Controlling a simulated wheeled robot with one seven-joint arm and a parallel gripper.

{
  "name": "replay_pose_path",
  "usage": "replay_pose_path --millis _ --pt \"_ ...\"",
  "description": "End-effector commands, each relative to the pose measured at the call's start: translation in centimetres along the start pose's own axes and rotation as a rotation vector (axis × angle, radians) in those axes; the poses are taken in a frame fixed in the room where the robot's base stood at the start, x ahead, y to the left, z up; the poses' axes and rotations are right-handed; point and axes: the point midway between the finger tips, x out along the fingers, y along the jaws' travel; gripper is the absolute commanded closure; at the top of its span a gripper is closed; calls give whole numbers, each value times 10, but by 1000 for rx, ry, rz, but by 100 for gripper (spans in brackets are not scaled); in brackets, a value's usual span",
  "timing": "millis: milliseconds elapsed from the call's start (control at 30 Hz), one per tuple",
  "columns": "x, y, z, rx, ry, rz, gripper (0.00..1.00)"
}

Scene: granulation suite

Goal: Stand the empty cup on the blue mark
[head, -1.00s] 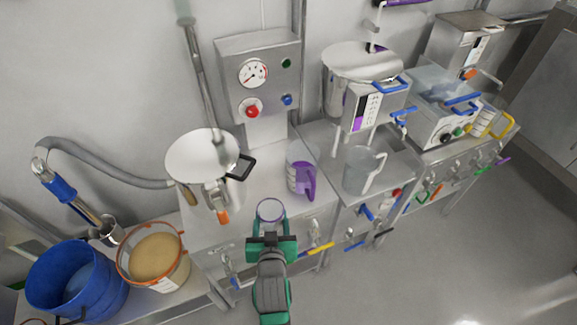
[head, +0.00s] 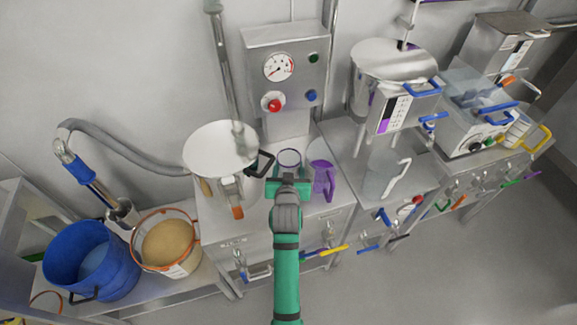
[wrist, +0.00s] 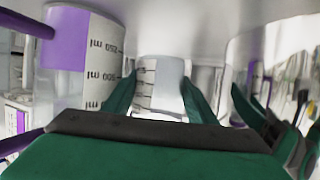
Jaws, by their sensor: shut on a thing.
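The cup looks empty. I see no blue mark on the bench; the cup, gripper or vessels may hide it.
A purple-handled jug (head: 322,178) stands close to the right of the cup. A steel vessel with a black handle (head: 222,150) stands to its left. A clear jug (head: 383,172) is farther right. Blue bucket (head: 88,262) and orange-rimmed tub (head: 168,243) are at lower left.

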Motion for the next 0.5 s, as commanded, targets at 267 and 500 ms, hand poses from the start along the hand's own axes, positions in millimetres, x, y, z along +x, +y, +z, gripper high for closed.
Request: replay_pose_path --millis 267,500 --pt "32 -4 -13 -2 0 -4 100" --pt "40 -3 5 -2 -2 -3 100"
